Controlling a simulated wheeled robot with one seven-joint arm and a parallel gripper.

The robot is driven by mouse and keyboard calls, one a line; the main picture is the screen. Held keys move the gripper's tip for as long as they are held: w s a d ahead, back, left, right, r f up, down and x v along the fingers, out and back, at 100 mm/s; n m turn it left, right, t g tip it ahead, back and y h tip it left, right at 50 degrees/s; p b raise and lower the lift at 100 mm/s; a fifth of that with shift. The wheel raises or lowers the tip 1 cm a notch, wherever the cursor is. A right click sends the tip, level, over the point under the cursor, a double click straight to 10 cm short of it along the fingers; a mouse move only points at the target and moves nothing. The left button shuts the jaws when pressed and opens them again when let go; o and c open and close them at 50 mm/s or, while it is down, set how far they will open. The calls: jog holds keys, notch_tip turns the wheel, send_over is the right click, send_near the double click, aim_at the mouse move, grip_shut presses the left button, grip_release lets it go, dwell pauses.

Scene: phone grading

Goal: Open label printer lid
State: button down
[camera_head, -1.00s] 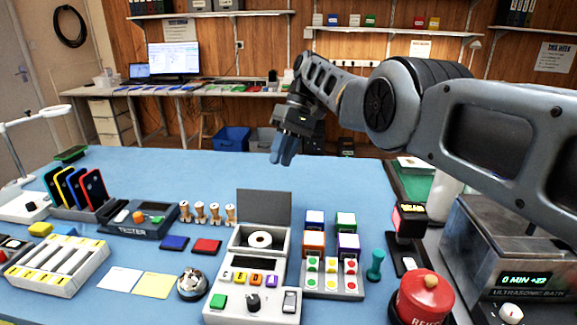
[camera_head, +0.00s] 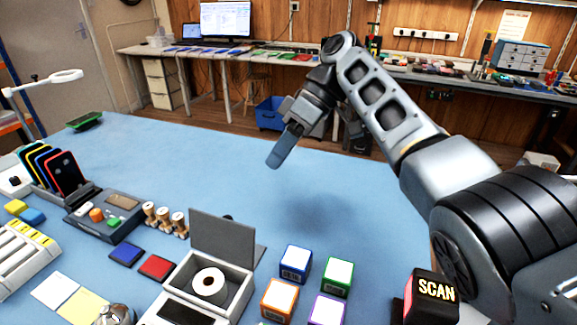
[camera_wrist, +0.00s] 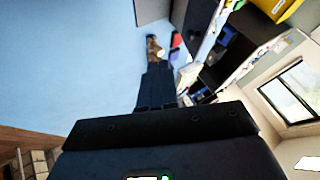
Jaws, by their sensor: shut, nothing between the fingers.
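The label printer (camera_head: 239,297) is a light grey box at the bottom of the head view. Its dark grey lid (camera_head: 222,238) stands raised at the back edge, so the box is open. A white label roll (camera_head: 209,282) shows inside. My gripper (camera_head: 274,162) hangs above the blue table, beyond the printer and apart from the lid. Its blue-grey fingers are together and hold nothing. In the wrist view the fingers (camera_wrist: 154,85) also show together.
Several coloured cubes (camera_head: 295,262) stand right of the printer. A red pad (camera_head: 157,267), a blue pad (camera_head: 127,254) and wooden stamps (camera_head: 165,220) lie to its left. A SCAN device (camera_head: 431,297) is at lower right. The middle of the blue table (camera_head: 180,170) is clear.

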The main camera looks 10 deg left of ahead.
aim_at(224, 234)
jog(key=s+a+f+p, duration=0.2)
jog(key=s+a+f, duration=0.3)
jog(key=s+f, duration=0.1)
jog(key=shift+s+p, duration=0.35)
jog(key=shift+s, duration=0.45)
jog(key=shift+a, duration=0.1)
